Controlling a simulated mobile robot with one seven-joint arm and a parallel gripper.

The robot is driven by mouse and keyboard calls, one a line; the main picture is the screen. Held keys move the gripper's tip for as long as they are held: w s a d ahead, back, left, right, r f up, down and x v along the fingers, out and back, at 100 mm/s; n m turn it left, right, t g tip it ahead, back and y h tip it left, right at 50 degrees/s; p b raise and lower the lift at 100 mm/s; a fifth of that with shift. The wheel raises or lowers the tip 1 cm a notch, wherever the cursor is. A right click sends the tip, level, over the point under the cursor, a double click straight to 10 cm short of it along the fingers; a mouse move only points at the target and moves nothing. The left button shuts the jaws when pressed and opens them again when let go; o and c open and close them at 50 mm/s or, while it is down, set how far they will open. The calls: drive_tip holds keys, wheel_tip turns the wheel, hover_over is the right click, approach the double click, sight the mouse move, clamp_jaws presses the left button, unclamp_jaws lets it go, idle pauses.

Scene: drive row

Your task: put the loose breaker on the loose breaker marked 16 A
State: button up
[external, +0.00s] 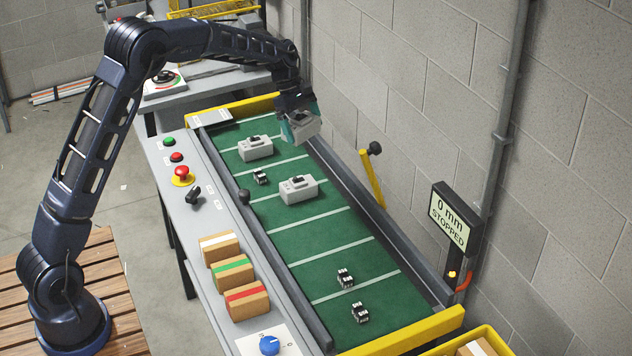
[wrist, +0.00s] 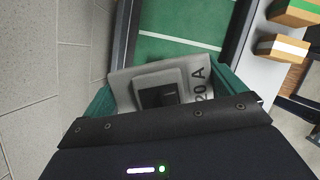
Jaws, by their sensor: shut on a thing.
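My gripper (external: 297,112) is shut on a light grey breaker (external: 306,126) and holds it above the far right part of the green belt. In the wrist view the held breaker (wrist: 195,80) sits between the green fingers, with "20 A" on its face and a dark switch in its middle. Two similar grey breakers lie on the belt. One breaker (external: 256,148) is farther back, left of my gripper. The other breaker (external: 298,189) is nearer the camera, below my gripper in the picture. Their markings are too small to read, so I cannot tell which is 16 A.
The green belt (external: 310,236) has white cross lines and raised side rails. Small black-and-white parts (external: 345,278) lie on it. A sign (external: 450,217) reads "0 mm STOPPED". A yellow lever (external: 372,178) stands at the right rail. Striped boxes (external: 248,300) sit on the left ledge.

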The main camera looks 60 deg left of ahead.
drive_tip(key=a+r+n+t, duration=0.1)
drive_tip(key=a+r+n, duration=0.1)
drive_tip(key=a, duration=1.3)
drive_tip(key=r+n+y, duration=0.1)
drive_tip(key=n, duration=0.1)
hover_over(261, 137)
drive_tip(key=s+a, duration=0.1)
wheel_tip(261, 137, down, 19)
drive_tip(key=shift+a+r, duration=0.1)
drive_tip(key=shift+a, duration=0.05)
drive_tip(key=shift+f, duration=0.2)
drive_tip(key=o, duration=0.8)
drive_tip(key=shift+r, duration=0.15)
drive_tip(key=v, duration=1.2)
drive_tip(key=shift+s, duration=0.25)
